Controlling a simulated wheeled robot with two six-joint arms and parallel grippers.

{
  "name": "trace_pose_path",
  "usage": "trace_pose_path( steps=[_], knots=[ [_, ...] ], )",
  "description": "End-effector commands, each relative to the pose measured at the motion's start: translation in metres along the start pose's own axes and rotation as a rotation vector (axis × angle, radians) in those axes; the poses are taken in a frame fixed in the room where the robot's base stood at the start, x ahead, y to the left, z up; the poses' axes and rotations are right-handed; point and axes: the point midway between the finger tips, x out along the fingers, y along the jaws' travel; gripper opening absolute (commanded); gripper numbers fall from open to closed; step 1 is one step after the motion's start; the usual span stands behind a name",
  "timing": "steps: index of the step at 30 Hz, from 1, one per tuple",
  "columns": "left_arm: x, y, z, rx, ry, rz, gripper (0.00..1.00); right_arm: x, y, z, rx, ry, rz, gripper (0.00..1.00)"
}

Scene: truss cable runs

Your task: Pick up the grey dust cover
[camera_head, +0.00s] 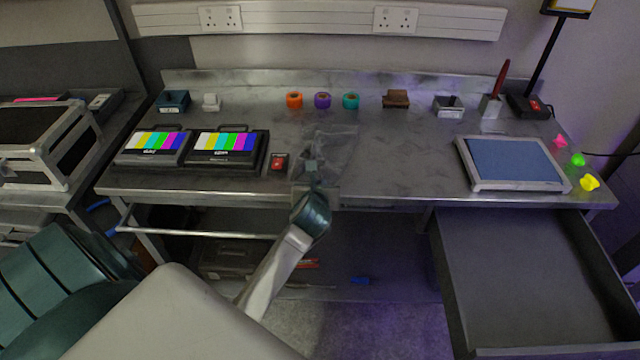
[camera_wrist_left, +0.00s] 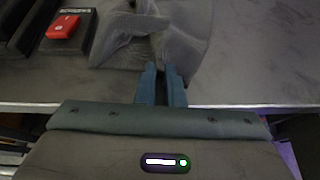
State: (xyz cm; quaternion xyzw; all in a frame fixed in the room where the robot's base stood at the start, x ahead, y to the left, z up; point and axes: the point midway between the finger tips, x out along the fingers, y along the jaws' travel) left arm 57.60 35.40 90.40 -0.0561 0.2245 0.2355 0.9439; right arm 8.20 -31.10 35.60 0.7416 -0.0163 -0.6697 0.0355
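The grey dust cover (camera_head: 335,143) is a thin, crumpled, partly see-through sheet near the front edge of the bench, left of centre. In the left wrist view the dust cover (camera_wrist_left: 186,38) bunches in folds that run to the fingertips. My left gripper (camera_head: 311,168) reaches over the bench's front edge to the cover's near end. Its two blue fingers (camera_wrist_left: 161,70) stand close together with a narrow gap and look shut on a fold of the cover. The exact contact is small and partly hidden. My right gripper is not in view.
A red-topped small box (camera_head: 279,162) and two colour-bar monitors (camera_head: 225,147) lie left of the cover. Tape rolls (camera_head: 322,100) stand behind it. A blue-topped framed panel (camera_head: 512,162) lies at right above an open drawer (camera_head: 530,280). The bench between cover and panel is clear.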

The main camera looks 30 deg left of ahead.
Motion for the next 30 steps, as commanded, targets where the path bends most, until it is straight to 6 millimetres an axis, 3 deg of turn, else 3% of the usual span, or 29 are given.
trace_pose_path(
  steps=[11,30],
  knots=[
    [-0.002,0.001,0.001,0.001,0.010,0.002,0.00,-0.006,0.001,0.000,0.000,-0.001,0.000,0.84],
    [-0.052,0.000,0.102,0.000,0.003,0.001,0.00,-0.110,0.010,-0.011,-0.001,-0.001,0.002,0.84]
  ],
)
